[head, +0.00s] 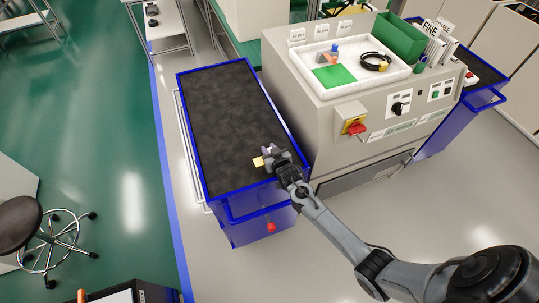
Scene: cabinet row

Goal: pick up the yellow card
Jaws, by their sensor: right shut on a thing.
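The yellow card (258,162) is a small pale yellow piece at the tip of my right gripper (266,157). My right gripper is shut on the card, over the near right part of the dark top of the blue cart (228,120). I cannot tell whether the card still touches the cart top. Part of the card is hidden by the gripper. My left gripper is not in view.
A grey cabinet (330,120) stands right of the cart, with a white tray (389,77) of small items and a green bin (400,38) on top. A stool (22,225) stands at the left. Most of the cart top is bare.

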